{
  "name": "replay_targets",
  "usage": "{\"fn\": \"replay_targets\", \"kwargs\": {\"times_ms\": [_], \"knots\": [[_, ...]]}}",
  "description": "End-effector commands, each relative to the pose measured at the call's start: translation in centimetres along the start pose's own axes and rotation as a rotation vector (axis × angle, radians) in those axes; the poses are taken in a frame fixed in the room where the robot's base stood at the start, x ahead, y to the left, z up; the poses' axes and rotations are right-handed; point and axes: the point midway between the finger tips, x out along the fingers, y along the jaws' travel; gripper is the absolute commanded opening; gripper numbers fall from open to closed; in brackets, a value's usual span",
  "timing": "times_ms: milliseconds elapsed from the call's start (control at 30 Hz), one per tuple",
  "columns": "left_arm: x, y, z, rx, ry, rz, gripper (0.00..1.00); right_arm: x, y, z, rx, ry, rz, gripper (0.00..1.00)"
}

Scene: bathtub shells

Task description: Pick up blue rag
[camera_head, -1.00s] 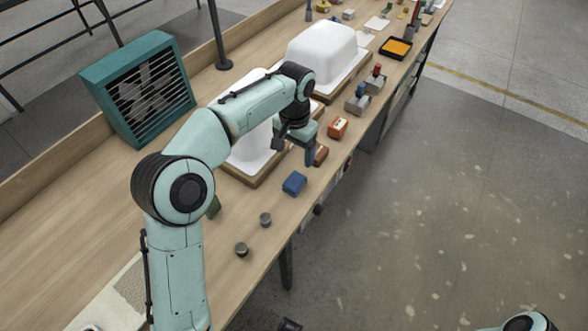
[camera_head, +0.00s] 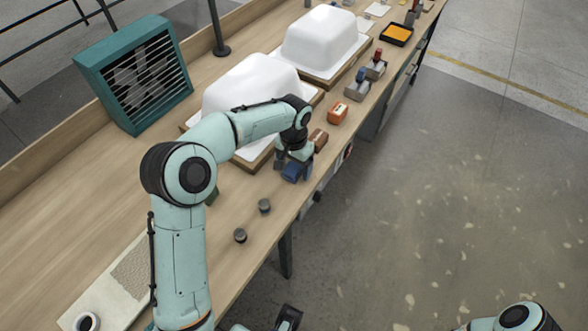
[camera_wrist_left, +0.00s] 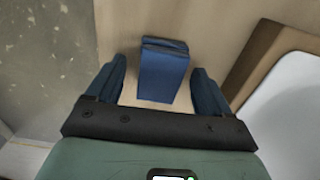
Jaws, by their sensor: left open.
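The blue rag (camera_wrist_left: 163,75) is a folded block on the wooden bench top. In the left wrist view it lies between the two dark blue fingers of my left gripper (camera_wrist_left: 157,92), with a gap on each side. In the head view the blue rag (camera_head: 292,172) is partly covered by my left gripper (camera_head: 293,165), which is down over it near the bench's front edge. The left gripper is open and empty.
White tub shells (camera_head: 318,38) on wooden boards stand behind the rag. A brown block (camera_head: 318,139) and an orange block (camera_head: 337,113) are close by on the far side. Two small grey cylinders (camera_head: 264,206) stand nearer. A teal fan box (camera_head: 137,76) is at the left.

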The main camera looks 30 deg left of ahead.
Motion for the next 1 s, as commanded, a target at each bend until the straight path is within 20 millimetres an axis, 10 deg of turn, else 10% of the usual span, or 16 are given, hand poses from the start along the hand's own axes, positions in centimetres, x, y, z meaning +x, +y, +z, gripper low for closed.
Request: {"fn": "replay_targets", "kwargs": {"times_ms": [267, 467, 1000], "knots": [[0.4, 0.0, 0.0, 0.0, 0.002, 0.0, 0.81, 0.0, 0.0, 0.0, 0.0, 0.001, 0.0, 0.43], [0.4, 0.0, 0.0, 0.0, 0.002, 0.0, 0.26, 0.0, 0.0, 0.0, 0.0, 0.001, 0.0, 0.43], [-1.7, 0.0, -0.1, 0.0, 0.005, -0.002, 0.25, -0.2, -0.1, 0.0, 0.0, 0.001, 0.0, 0.43]]}}
